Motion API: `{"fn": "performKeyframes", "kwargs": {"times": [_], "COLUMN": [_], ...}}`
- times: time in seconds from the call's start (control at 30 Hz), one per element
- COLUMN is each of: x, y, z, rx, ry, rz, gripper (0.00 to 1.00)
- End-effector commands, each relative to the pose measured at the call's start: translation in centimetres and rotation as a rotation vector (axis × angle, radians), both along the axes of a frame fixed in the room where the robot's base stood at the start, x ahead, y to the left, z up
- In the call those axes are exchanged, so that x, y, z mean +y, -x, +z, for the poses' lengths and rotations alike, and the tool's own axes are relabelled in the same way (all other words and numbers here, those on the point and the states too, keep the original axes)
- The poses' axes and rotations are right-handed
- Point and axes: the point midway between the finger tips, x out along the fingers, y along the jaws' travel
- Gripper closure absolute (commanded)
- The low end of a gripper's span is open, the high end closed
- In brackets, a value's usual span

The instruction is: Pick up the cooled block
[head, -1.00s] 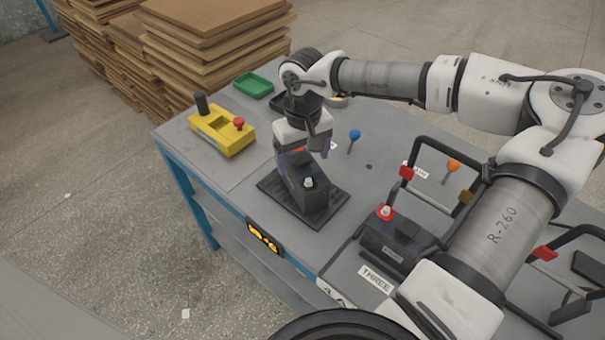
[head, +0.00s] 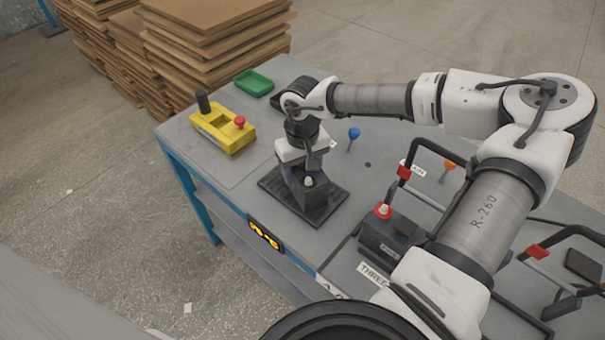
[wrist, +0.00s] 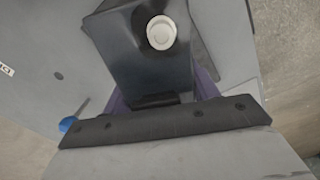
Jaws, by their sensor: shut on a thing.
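The block is a dark, battery-like box (head: 313,197) with a pale round cap on top, at the black ribbed mat (head: 334,207) on the grey bench. My gripper (head: 302,179) reaches down over it from above, its purple fingers on either side, shut on the block. In the wrist view, the block (wrist: 140,62) fills the space between the fingers (wrist: 160,92), its white cap facing the camera. The block looks upright. I cannot tell whether its underside touches the mat, and its far end is hidden by my gripper.
A yellow control box (head: 223,133) with a red button and a green tray (head: 254,83) lie behind left. A blue-knobbed lever (head: 354,134) stands behind right. Another dark block (head: 384,240) sits right, near black frames.

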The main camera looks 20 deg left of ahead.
Motion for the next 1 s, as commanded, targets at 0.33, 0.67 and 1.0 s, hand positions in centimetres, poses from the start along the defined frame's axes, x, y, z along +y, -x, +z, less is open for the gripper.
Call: {"fn": "performKeyframes", "kwargs": {"times": [0.33, 0.67, 1.0], "x": [0.0, 0.1, 0.1], "y": [0.0, -0.1, -0.2], "z": [0.0, 0.5, 5.3], "rx": [0.0, -0.004, -0.008], "ry": [0.0, -0.002, -0.002], "rz": [0.0, 0.0, -0.001], "gripper": [1.0, 1.0, 1.0]}}
